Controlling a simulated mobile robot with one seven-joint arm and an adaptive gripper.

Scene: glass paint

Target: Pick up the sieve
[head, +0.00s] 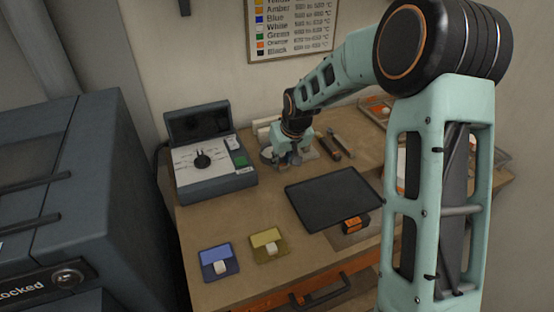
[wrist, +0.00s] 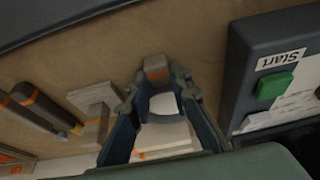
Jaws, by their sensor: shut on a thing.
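My gripper (head: 291,158) is down at the back of the wooden table, right of the kiln-like control box. In the wrist view its two dark fingers (wrist: 157,84) are closed around a grey-brown handle end with an orange band (wrist: 156,70), which I take as the sieve's handle. Pale parts show between and behind the fingers, but I cannot tell which belong to the sieve. In the head view my gripper hides most of the sieve. I cannot tell whether it is lifted off its place.
The control box (head: 212,172) with a green Start button (wrist: 274,86) stands close to my gripper. Brush-like tools (head: 330,147) lie on the other side. A dark flat plate (head: 333,199), a blue tray (head: 219,262) and a yellow tray (head: 270,246) are nearer the front.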

